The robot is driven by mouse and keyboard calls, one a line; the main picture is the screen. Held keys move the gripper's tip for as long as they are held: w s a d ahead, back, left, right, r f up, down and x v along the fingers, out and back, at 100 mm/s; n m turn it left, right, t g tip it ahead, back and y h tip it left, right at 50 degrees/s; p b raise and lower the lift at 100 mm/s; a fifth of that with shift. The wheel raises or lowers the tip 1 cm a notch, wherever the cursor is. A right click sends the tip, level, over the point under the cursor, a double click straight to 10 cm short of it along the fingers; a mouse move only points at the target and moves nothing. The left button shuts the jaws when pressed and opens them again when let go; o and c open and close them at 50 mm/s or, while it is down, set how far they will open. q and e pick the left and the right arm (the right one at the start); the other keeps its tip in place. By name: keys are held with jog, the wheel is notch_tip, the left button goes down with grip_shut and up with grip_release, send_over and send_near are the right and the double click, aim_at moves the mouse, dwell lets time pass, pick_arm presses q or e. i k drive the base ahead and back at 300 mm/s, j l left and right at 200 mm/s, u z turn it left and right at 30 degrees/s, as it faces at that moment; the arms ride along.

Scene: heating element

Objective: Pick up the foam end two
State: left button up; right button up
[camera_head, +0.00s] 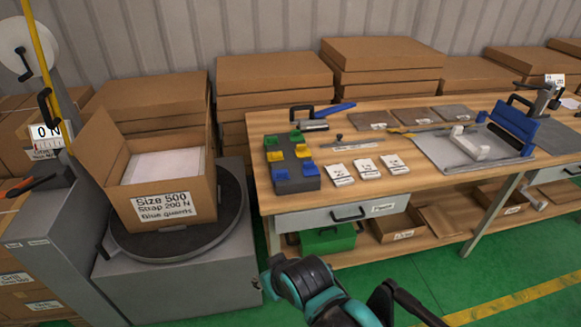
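A white bracket-shaped piece (468,143) lies on a grey sheet on the workbench at right, in front of a blue block. It may be a foam end; no label on it can be read. White material (163,166) fills the open carton at left, and I cannot tell whether it is foam. A teal and black arm part of mine shows at the bottom middle, in front of the bench and below its top. Its fingers cannot be made out clearly, and it touches none of the bench items. No left gripper shows.
The open carton (160,208) stands on a round turntable (222,214). The workbench (280,202) holds a grey block with blue and yellow parts (291,165), white cards (367,168) and a blue-handled tool (335,109). Stacked cartons (272,74) line the back. Green floor is clear in front.

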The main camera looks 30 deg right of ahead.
aim_at(478, 154)
jog(key=l+z, duration=0.1)
jog(key=z, duration=1.55)
